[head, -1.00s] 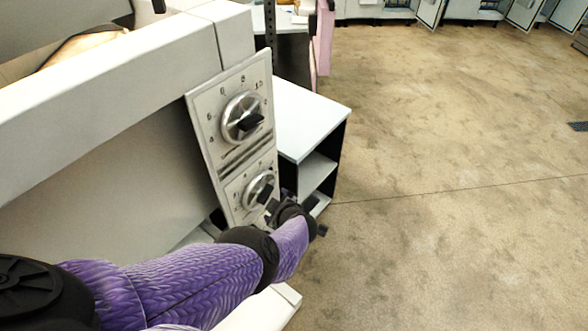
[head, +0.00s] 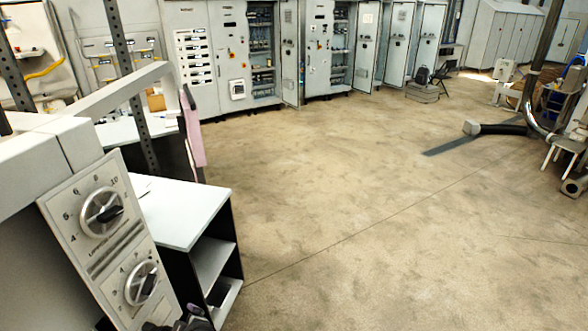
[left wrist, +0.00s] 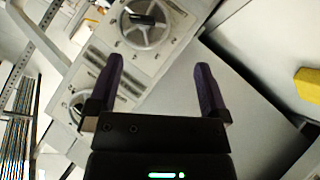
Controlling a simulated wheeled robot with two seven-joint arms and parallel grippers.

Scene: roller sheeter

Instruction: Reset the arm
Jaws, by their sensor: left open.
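My left gripper (left wrist: 155,95) is open and empty in the left wrist view, its two dark purple fingers spread apart. Beyond it is the machine's control panel (left wrist: 97,62) with two round dials, an upper dial (left wrist: 145,22) and a lower dial (left wrist: 77,104). In the head view the same panel (head: 112,245) is at lower left, with the upper dial (head: 102,212) and lower dial (head: 141,283) both showing dark handles. Only a small dark part of my left arm shows at the bottom edge there. My right gripper is in neither view.
A white-topped shelf unit (head: 180,213) stands just right of the panel. Grey electrical cabinets (head: 340,45) line the back wall. A black hose (head: 500,129) lies on the floor at right. The wide floor in the middle is clear. A yellow object (left wrist: 308,82) shows in the left wrist view.

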